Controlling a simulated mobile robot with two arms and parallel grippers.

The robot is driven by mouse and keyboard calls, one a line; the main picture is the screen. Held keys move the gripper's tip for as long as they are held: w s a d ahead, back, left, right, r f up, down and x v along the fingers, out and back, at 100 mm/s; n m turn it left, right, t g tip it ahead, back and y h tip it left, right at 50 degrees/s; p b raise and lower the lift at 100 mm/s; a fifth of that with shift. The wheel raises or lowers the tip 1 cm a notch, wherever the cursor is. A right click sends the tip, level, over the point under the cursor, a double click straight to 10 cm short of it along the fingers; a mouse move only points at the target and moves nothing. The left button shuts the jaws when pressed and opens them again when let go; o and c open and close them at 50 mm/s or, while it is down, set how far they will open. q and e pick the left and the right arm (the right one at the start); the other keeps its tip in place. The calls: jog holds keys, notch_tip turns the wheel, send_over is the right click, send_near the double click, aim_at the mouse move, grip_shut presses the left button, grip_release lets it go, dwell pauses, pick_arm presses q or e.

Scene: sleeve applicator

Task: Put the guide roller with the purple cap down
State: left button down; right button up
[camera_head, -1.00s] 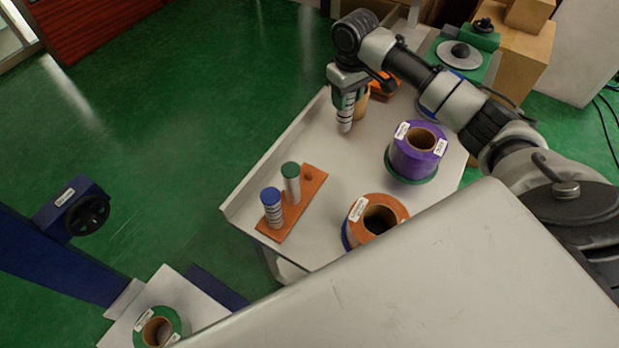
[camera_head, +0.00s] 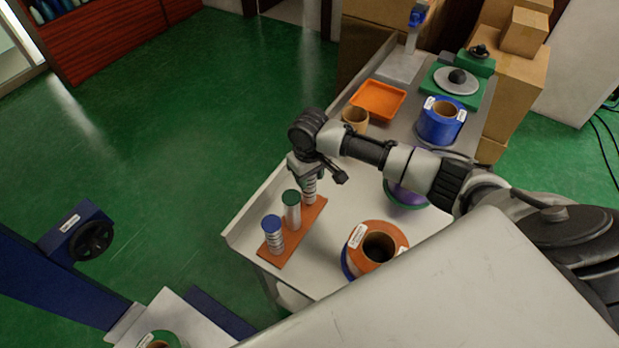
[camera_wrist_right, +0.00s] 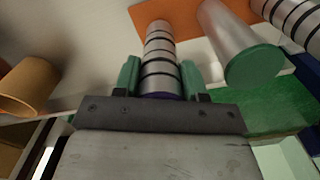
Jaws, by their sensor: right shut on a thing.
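My right gripper (camera_head: 308,178) is shut on the guide roller with the purple cap (camera_head: 310,190). In the right wrist view the roller (camera_wrist_right: 160,50) is silver with dark bands, and a sliver of purple shows between the green fingers (camera_wrist_right: 160,80). Its lower end is over or at the far end of the orange rack (camera_head: 290,236); I cannot tell if it is seated. A green-capped roller (camera_head: 291,210) and a blue-capped banded roller (camera_head: 273,234) stand upright in the same rack. My left gripper is not in view.
An orange roll (camera_head: 378,247) stands on the table right of the rack. A purple roll (camera_head: 406,194) is partly behind my arm. A cardboard core (camera_head: 355,117), an orange tray (camera_head: 378,100) and a blue roll (camera_head: 440,121) lie further back.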

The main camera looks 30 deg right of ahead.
jog(key=shift+f, duration=1.15)
jog(key=o, duration=1)
jog(key=shift+f, duration=0.1)
notch_tip(320, 180, up, 12)
jog(key=shift+r+b, duration=0.15)
jog(key=shift+b, duration=0.3)
